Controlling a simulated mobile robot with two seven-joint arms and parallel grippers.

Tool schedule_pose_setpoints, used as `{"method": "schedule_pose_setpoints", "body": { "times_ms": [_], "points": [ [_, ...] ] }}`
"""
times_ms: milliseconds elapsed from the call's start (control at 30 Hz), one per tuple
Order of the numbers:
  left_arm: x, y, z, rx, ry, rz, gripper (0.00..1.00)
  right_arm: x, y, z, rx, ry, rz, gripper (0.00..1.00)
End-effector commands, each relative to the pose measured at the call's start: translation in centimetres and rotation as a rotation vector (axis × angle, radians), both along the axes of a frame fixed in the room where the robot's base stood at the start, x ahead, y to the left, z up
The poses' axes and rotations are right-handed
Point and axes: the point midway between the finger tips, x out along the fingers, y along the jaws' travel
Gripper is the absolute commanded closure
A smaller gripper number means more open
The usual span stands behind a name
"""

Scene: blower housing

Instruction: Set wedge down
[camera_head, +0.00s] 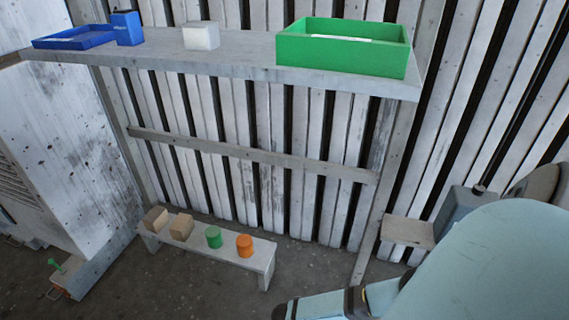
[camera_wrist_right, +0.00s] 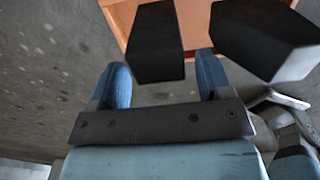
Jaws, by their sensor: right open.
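No thing that I can clearly tell as a wedge shows in either view. Two tan wooden blocks, the left one (camera_head: 155,218) and the one beside it (camera_head: 181,227), stand on a low grey bench (camera_head: 208,249); their exact shape is too small to tell. An orange-brown flat surface (camera_wrist_right: 190,22) with a pale edge lies beyond the fingers. My left gripper is not in view.
A green cylinder (camera_head: 213,237) and an orange cylinder (camera_head: 244,245) share the low bench. The high shelf (camera_head: 245,55) bears a blue tray (camera_head: 75,38), a blue block (camera_head: 127,28), a white block (camera_head: 201,36) and a green open box (camera_head: 342,52). My right arm covers the lower right.

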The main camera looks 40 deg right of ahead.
Motion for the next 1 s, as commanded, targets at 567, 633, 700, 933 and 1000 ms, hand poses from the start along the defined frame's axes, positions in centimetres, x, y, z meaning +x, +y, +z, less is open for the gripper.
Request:
{"method": "schedule_pose_setpoints", "body": {
  "times_ms": [567, 633, 700, 933, 1000],
  "points": [
    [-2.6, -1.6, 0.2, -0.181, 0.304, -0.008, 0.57, 0.0, 0.0, 10.2, 0.0, 0.0, 0.001, 0.28],
    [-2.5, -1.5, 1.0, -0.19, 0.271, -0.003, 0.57, 0.0, 0.0, 11.1, 0.0, -0.001, 0.001, 0.28],
    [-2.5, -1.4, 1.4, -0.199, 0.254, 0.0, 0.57, 0.0, -0.1, 11.7, 0.0, 0.0, 0.001, 0.28],
    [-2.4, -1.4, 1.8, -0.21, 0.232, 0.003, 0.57, 0.0, 0.0, 12.2, 0.0, 0.001, 0.0, 0.28],
    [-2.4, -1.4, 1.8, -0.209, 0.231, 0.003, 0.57, 0.0, 0.0, 12.2, 0.0, 0.001, 0.0, 0.28]
  ]
}}
